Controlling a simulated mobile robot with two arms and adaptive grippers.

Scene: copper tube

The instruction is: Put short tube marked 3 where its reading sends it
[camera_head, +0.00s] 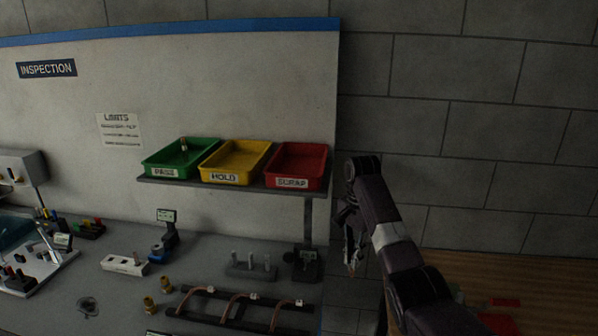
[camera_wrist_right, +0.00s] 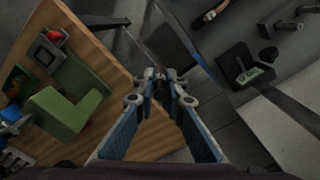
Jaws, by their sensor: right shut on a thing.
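My right gripper (camera_head: 352,262) hangs in front of the grey block wall, right of the inspection bench and below the red bin. In the right wrist view its fingers (camera_wrist_right: 160,86) are closed together on a small dark thing at the tips. This may be the short tube, but I can read no mark on it. On a shelf stand the green PASS bin (camera_head: 158,161), the yellow HOLD bin (camera_head: 226,167) and the red SCRAP bin (camera_head: 297,171). A short copper-coloured piece (camera_head: 184,145) stands in the green bin. The left gripper is out of view.
A LIMITS sheet (camera_head: 119,131) hangs on the panel, its small text unreadable. Below the shelf are a peg holder (camera_head: 251,268), a dark rack with copper tubes (camera_head: 235,312), brass fittings (camera_head: 150,305) and a gauge with a display (camera_head: 165,216). A wooden surface (camera_head: 500,265) lies right.

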